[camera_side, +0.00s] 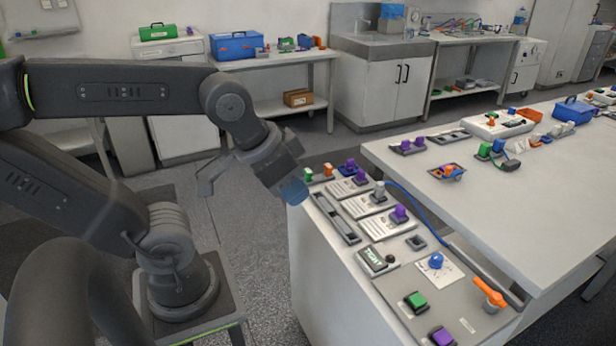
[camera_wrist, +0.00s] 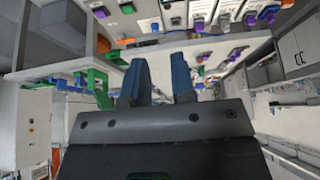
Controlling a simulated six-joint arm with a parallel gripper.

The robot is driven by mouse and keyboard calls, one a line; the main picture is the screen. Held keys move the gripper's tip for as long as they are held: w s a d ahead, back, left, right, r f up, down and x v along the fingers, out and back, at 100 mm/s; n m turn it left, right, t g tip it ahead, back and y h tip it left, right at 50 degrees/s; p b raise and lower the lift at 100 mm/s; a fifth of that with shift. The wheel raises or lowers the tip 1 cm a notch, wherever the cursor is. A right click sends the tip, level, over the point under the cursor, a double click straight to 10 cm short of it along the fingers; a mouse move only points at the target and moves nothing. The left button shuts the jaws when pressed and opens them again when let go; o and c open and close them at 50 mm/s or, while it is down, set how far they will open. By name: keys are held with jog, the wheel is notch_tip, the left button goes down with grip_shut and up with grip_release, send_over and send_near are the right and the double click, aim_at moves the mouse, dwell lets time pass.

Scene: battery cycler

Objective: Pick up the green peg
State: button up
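My gripper (camera_side: 293,190) is at the left end of the cycler bench in the side view, tilted down, its blue fingertips close to a small green peg (camera_side: 308,174). An orange peg (camera_side: 328,169) stands just right of that green peg. In the wrist view my gripper (camera_wrist: 160,72) has its two blue fingers apart, with nothing seen between them. Another green block (camera_side: 416,301) sits in a dark socket at the bench's front. Green pieces (camera_wrist: 127,6) also show at the top of the wrist view; I cannot tell which matches the green peg.
Several white modules with purple pegs (camera_side: 398,213) and a grey peg (camera_side: 379,190) stand along the bench. A blue cable (camera_side: 412,201) runs behind them. An orange-handled tool (camera_side: 489,292) lies at the front right. The white tabletop (camera_side: 520,200) has bare room at right.

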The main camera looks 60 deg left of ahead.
jog(key=o, duration=0.5)
jog(key=w+a+r+m+g+y, duration=0.1)
jog(key=w+a+m+y, duration=0.1)
jog(key=w+a+m, duration=0.6)
jog(key=m+g+y, duration=0.3)
jog(key=m+g, duration=0.2)
jog(key=m, duration=0.5)
send_over(308, 171)
jog(key=d, duration=0.2)
jog(key=f, duration=2.3)
jog(key=shift+s, duration=0.3)
jog(key=shift+h, duration=0.3)
jog(key=shift+w+x, duration=0.2)
jog(key=shift+x, duration=1.25)
jog(key=shift+w+x, duration=0.25)
jog(key=shift+x, duration=1.25)
